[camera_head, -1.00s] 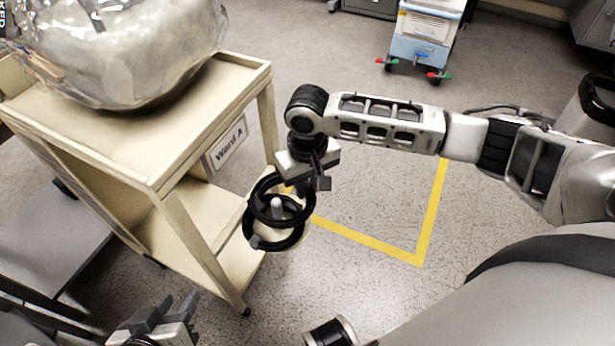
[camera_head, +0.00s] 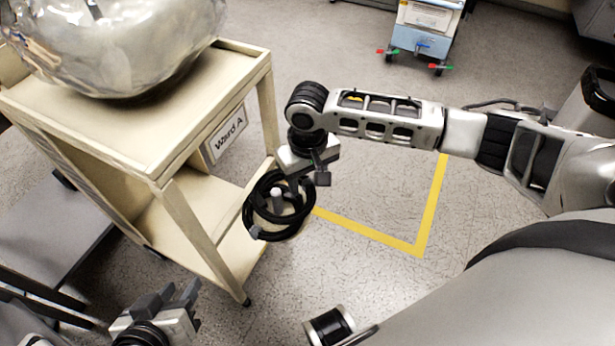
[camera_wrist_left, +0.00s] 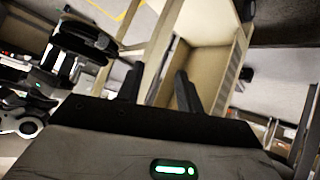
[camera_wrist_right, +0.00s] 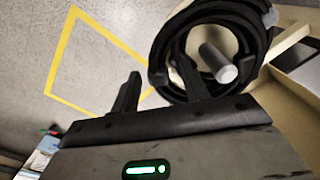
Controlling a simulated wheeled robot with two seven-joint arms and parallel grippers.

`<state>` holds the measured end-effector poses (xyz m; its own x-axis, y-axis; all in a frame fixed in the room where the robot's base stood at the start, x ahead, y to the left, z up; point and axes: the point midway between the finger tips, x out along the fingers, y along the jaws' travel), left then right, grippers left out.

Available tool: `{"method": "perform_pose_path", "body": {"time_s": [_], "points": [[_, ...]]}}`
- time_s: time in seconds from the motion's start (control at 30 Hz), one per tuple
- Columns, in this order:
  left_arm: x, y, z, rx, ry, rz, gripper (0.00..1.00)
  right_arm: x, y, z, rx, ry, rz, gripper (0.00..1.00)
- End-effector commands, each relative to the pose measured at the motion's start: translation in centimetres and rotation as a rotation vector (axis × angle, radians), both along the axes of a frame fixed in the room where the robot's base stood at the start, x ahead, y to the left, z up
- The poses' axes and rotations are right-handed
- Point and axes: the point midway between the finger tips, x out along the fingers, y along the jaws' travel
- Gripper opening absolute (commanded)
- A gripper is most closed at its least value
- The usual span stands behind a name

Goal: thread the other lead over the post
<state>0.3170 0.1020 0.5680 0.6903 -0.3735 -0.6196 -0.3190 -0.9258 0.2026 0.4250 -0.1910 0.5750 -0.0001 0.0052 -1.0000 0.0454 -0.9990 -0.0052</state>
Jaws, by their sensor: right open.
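Two black coiled leads (camera_head: 252,222) lie one over the other at the post in the head view. The grey post (camera_head: 277,200) rises inside their loops. In the right wrist view the coil (camera_wrist_right: 257,40) surrounds the post (camera_wrist_right: 218,64), whose rounded tip shows. My right gripper (camera_head: 298,186) is open just above the coils, at their far right side. One of its fingers overlaps the coil in the right wrist view; I cannot tell whether it touches. My left gripper (camera_head: 165,302) is open and empty at the lower left, apart from the leads.
A cream cart (camera_head: 150,165) with a "Ward A" sign (camera_head: 228,137) stands at the left, carrying a large clear-wrapped bundle (camera_head: 120,45). A blue and white cart (camera_head: 425,30) is at the back. The floor by the yellow line (camera_head: 370,234) is clear.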

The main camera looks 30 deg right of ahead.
Motion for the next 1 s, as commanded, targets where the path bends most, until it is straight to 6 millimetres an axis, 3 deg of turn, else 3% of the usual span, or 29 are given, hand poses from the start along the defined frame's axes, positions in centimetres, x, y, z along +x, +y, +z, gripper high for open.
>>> {"method": "perform_pose_path", "body": {"time_s": [0.17, 0.5, 0.7, 1.0], "points": [[0.0, 0.1, 0.9, 0.005, -0.007, 0.003, 0.36, 0.1, 0.0, 1.9, 0.001, -0.002, 0.0, 0.46], [-0.3, 1.2, 6.0, 0.005, -0.096, 0.046, 0.36, 0.1, 0.0, 10.0, 0.002, -0.005, 0.0, 0.46], [-0.5, 2.0, 8.1, 0.012, -0.136, 0.069, 0.36, 0.0, -0.1, 13.9, 0.001, -0.003, 0.001, 0.46], [-0.8, 2.1, 9.1, 0.008, -0.157, 0.08, 0.36, 0.0, -0.1, 16.0, 0.001, -0.002, 0.0, 0.46]]}}
